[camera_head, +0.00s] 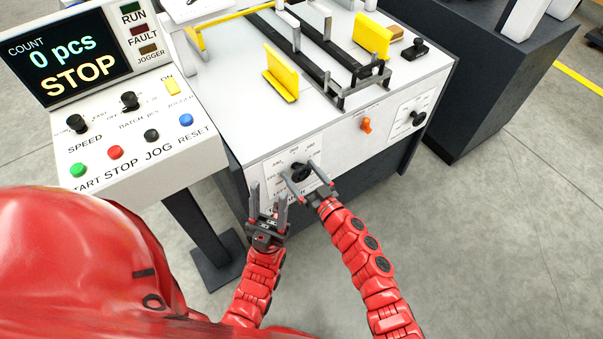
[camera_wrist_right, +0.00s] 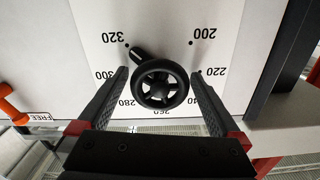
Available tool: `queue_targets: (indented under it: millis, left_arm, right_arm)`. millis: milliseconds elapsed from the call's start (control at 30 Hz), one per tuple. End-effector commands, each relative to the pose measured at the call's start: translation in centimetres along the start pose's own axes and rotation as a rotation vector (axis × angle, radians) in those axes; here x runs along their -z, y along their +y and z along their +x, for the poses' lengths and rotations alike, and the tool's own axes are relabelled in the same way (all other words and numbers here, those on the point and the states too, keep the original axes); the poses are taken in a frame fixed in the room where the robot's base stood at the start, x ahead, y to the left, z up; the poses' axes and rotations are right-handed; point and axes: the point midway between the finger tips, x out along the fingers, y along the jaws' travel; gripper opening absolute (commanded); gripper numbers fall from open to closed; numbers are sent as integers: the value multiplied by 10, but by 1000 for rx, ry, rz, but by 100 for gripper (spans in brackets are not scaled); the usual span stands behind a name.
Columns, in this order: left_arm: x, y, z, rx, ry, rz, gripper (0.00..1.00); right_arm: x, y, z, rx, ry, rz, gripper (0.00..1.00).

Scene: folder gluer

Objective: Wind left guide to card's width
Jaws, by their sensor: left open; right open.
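A black handwheel (camera_head: 300,172) sits on a numbered dial on the machine's front panel. In the right wrist view the handwheel (camera_wrist_right: 160,88) has a stub pointing up-left, towards the 320 mark. My right gripper (camera_wrist_right: 160,73) is open, with one finger on each side of the wheel and visible gaps between. In the head view the right gripper (camera_head: 299,169) is at the same dial. My left gripper (camera_head: 268,188) is open and empty, just left of and below the dial. The left yellow guide (camera_head: 281,75) stands on the machine top. I cannot make out the card.
A second yellow guide (camera_head: 373,37) stands beyond dark rails. An orange lever (camera_head: 366,125) and another black knob (camera_head: 418,118) are on the front panel to the right. A control panel (camera_head: 130,130) with buttons and a STOP display (camera_head: 68,62) is at the left. Floor is clear at the lower right.

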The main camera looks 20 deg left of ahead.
Motion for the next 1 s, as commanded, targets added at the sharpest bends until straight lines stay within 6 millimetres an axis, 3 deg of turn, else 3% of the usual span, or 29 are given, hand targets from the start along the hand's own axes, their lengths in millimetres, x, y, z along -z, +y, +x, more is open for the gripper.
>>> queue_targets:
  millis: [167, 533, 1000]
  left_arm:
    - [0, 0, 0, 0, 0, 0, 50]
    - [0, 0, 0, 0, 0, 0, 50]
    - [0, 0, -2, 0, 0, 0, 50]
  right_arm:
    - [0, 0, 0, 0, 0, 0, 96]
    - [0, 0, -1, 0, 0, 0, 30]
    - [-1, 0, -1, 0, 0, -111, 27]
